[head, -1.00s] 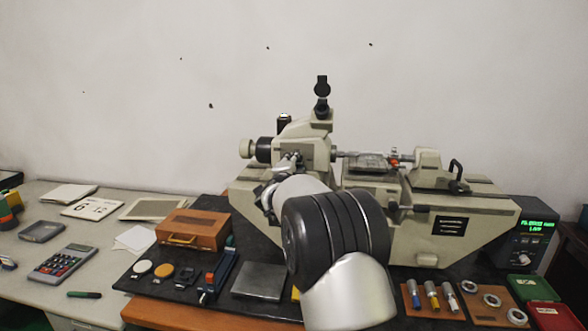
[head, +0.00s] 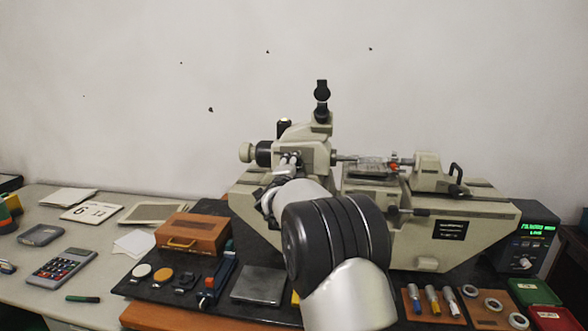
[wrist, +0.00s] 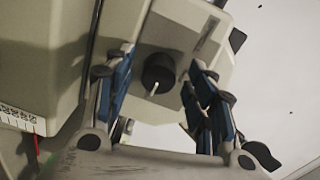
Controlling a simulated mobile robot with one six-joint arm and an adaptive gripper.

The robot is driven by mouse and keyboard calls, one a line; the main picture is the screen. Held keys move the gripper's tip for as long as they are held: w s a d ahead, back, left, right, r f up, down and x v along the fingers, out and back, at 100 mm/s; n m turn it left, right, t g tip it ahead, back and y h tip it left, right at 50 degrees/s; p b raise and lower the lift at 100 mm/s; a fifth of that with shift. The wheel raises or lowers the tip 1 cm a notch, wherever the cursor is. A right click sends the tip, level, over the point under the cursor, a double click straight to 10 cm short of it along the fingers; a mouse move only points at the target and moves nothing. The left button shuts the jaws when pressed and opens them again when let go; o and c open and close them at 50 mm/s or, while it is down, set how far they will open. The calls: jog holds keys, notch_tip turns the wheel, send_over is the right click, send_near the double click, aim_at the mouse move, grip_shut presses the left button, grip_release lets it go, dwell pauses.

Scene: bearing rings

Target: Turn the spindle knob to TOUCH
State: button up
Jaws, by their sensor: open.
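The spindle knob (wrist: 158,72) is a round black knob with a white pointer line, on the beige housing of the measuring machine (wrist: 190,45). In the wrist view its pointer aims down and slightly left. No TOUCH mark can be read. My gripper (wrist: 158,98) is open, its blue-padded fingers on either side of the knob in that view. I see no clear contact, and the gap in depth is hard to judge. In the head view the machine (head: 440,250) stands at the back of the bench; my arm covers the knob there.
A readout box (head: 530,245) with green text stands at the machine's right end. A wooden box (head: 193,232), small parts and a calculator (head: 62,268) lie to the left. Ring gauges (head: 493,305) lie at front right. The wall behind is bare.

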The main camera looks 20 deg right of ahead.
jog(key=v, duration=1.2)
dwell(0.3)
